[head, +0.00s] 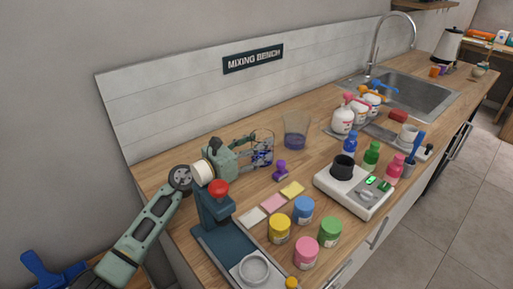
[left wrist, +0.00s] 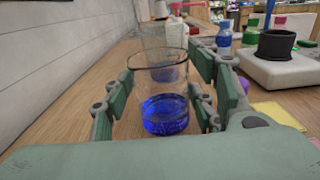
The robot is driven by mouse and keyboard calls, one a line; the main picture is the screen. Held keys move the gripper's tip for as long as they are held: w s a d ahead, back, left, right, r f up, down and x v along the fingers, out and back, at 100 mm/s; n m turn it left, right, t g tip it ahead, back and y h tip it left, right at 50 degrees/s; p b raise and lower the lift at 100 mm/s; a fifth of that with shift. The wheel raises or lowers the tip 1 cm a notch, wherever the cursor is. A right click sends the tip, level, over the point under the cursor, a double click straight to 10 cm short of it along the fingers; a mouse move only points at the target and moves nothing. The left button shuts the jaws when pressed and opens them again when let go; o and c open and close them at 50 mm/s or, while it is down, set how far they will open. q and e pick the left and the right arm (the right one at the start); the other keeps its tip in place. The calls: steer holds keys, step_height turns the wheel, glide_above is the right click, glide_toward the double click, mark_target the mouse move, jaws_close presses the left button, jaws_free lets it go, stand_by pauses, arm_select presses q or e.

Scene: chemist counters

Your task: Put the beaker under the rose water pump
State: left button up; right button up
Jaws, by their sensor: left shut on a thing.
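A clear glass beaker (head: 265,136) with blue liquid in its bottom is between the fingers of my left gripper (head: 257,152), which is shut on it. In the left wrist view the beaker (left wrist: 160,85) stands upright between the green finger pads; I cannot tell whether its base touches the bench. White pump bottles stand together at the back by the sink; the nearest has a pink pump head (head: 347,97) and red marking on its white body (head: 343,121). The others have orange and blue heads. Labels are too small to read. My right gripper is not in view.
A second clear vessel (head: 296,131) stands just beyond the held beaker, toward the pumps. A purple stamp-like object (head: 281,170) lies to the right. A white scale (head: 350,195) with a black cup, coloured bottles and several jars crowd the front. The white wall runs along the back.

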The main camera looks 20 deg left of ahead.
arm_select(q)
steer(key=shift+f, duration=0.15)
steer(key=o, duration=1.3)
